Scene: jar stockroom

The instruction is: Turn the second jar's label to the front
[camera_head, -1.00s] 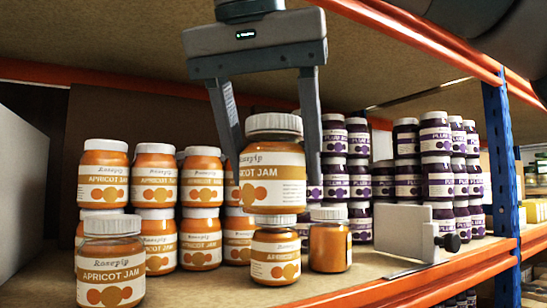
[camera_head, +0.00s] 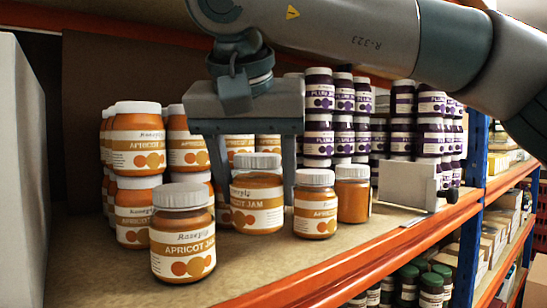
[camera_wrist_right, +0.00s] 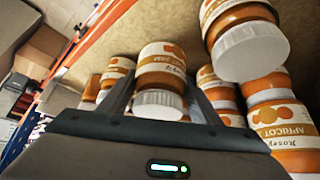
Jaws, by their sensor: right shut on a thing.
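My right gripper (camera_head: 251,165) is shut on an apricot jam jar (camera_head: 257,205), one finger on each side, below its palm. The jar is upright, and its white label with orange circles shows toward the head camera. I cannot tell whether its base touches the shelf. It stands between a front-left apricot jar (camera_head: 182,240), label showing, and an apricot jar (camera_head: 315,208) to its right. Further right, another apricot jar (camera_head: 353,200) shows mostly plain orange side. In the right wrist view the held jar (camera_wrist_right: 161,68) sits between the fingers, lid toward the palm. My left gripper is out of view.
Stacked apricot jars (camera_head: 138,150) stand behind on the left, stacked plum jars (camera_head: 318,115) behind on the right. A grey plate with a knob (camera_head: 408,184) stands at the right. The orange shelf edge (camera_head: 350,262) runs along the front. Bare shelf lies in front of the jars.

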